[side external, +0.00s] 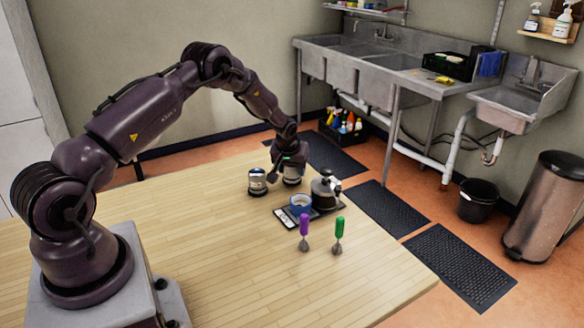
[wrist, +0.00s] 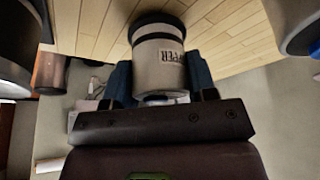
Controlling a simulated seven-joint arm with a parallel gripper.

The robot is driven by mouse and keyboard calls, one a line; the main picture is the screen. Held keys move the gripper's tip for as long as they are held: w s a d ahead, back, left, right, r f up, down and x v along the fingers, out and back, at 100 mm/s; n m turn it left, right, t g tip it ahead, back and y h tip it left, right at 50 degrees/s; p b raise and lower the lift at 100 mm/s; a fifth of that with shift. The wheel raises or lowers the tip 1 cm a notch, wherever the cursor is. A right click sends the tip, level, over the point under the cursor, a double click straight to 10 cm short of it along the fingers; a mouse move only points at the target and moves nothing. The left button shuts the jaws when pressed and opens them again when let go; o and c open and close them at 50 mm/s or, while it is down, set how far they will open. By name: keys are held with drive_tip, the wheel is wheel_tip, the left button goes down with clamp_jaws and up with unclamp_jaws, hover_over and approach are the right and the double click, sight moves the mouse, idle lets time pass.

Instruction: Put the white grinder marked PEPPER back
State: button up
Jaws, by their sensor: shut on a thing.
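My gripper (wrist: 160,82) is shut on a white grinder (wrist: 160,60) with dark bands, its fingers on either side. The letters "PPER" can be partly read on its label in the wrist view. In the side view my gripper (side external: 291,158) points down at the back of the wooden table, with the held grinder (side external: 292,175) under it. I cannot tell whether its base touches the table. A second, similar white and black grinder (side external: 257,182) stands upright just to the left, apart from the held one; its label is too small to read.
Right in front of the held grinder is a dark tray (side external: 318,212) with a blue and white round item (side external: 300,201) and a dark, round-topped container (side external: 324,191). A phone-like slab (side external: 286,218), a purple-handled tool (side external: 304,230) and a green-handled tool (side external: 339,233) are nearer. The table's left front is clear.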

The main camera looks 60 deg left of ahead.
drive_tip(key=o, duration=1.2)
drive_tip(key=shift+f, duration=0.15)
